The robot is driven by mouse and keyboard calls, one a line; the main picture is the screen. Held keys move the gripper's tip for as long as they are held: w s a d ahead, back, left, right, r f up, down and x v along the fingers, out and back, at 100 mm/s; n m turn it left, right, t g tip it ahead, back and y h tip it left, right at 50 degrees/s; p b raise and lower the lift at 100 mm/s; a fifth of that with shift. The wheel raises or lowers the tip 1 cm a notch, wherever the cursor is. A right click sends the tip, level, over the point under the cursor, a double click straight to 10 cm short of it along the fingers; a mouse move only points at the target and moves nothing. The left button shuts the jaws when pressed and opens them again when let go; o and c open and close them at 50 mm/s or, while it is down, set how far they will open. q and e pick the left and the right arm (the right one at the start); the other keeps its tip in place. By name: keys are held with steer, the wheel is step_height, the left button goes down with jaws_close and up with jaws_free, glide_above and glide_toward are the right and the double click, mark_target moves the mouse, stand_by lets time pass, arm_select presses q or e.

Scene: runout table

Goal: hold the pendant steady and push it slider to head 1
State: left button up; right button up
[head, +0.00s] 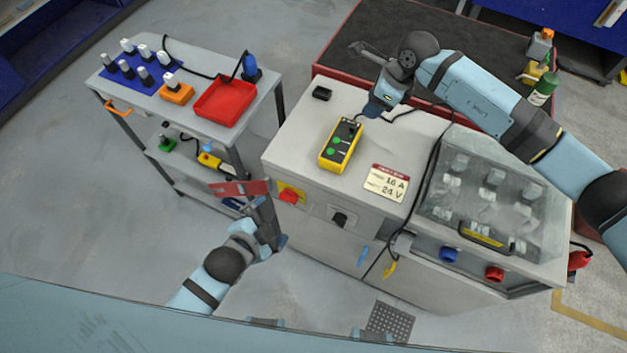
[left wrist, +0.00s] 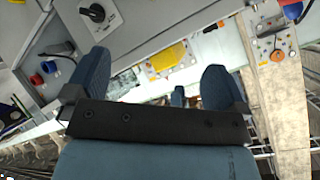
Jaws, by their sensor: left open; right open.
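The pendant (head: 340,145) is a yellow box with a dark face and green buttons. It lies on the grey cabinet top in the head view, its long side slanting away from me. Its slider and head markings are too small to make out. My right gripper (head: 376,106) is open and points down just beyond the pendant's far end, apparently apart from it. My left gripper (head: 264,222) is open, low in front of the cabinet's left front edge, well away from the pendant. The left wrist view shows its two blue fingers (left wrist: 160,85) spread, with nothing held between them.
The cabinet top (head: 300,135) carries a small black block (head: 322,93), a 16 A 24 V sign (head: 386,183) and a clear cover (head: 480,200) at right. A red switch (head: 289,196) and black knob (head: 339,218) project in front. A cart with a red tray (head: 225,101) stands left.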

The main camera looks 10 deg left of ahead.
arm_select(q)
steer(key=w+d+r+m, duration=0.25)
steer(key=d+m, duration=0.25)
steer(key=m, duration=0.6)
steer(key=m+t, duration=0.2)
steer(key=m, duration=1.4)
glide_toward(330, 164)
steer(key=x, duration=1.2)
steer(key=shift+w+d+f, duration=0.1)
steer(key=shift+w, duration=0.2)
steer(key=shift+c, duration=0.5)
steer(key=c, duration=1.3)
